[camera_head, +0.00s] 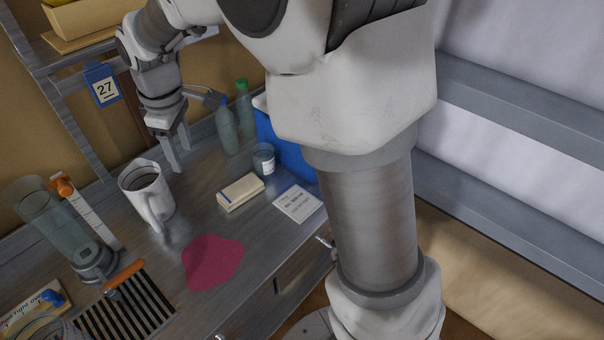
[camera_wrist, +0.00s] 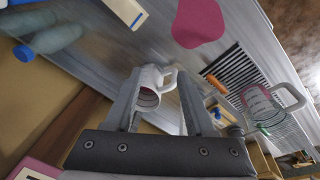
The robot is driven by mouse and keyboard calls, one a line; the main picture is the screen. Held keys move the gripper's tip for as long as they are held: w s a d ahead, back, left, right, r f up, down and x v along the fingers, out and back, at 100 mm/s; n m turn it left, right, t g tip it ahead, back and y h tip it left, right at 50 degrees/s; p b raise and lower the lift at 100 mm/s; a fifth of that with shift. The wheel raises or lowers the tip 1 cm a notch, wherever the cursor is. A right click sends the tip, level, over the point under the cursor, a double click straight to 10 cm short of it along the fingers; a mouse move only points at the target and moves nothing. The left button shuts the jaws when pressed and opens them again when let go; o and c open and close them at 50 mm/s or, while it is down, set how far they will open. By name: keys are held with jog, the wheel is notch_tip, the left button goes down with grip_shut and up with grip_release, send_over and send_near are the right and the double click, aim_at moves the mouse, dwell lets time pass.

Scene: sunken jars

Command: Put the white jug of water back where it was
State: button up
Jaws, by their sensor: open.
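The white jug (camera_head: 148,195) stands upright on the metal counter, with its handle toward the front. Its inside looks dark from above; I cannot make out the water level. My gripper (camera_head: 179,157) is open above and just behind the jug, fingers pointing down, apart from it in the head view. In the wrist view the jug (camera_wrist: 151,88) appears between the two fingers of my gripper (camera_wrist: 160,100), beyond their tips, with its handle to the right. Nothing is held.
A tall clear cylinder (camera_head: 52,218) stands left of the jug, by an orange-topped strip (camera_head: 85,210). A pink patch (camera_head: 212,262), black-striped grille (camera_head: 124,305), cream block (camera_head: 240,192), glass (camera_head: 263,159), bottles (camera_head: 227,126) and white card (camera_head: 298,204) occupy the counter. A shelf is behind.

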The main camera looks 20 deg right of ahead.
jog(key=s+d+r+m+t, duration=0.2)
jog(key=s+d+r+m, duration=0.3)
jog(key=s+d+r, duration=0.3)
jog(key=s+d+m+t, duration=0.1)
jog(key=s+d+m, duration=0.6)
jog(key=s, duration=0.7)
jog(key=shift+d+f+t+h, duration=0.3)
jog(key=shift+d, duration=0.2)
jog(key=shift+s+a, duration=0.1)
jog(key=shift+a, duration=0.05)
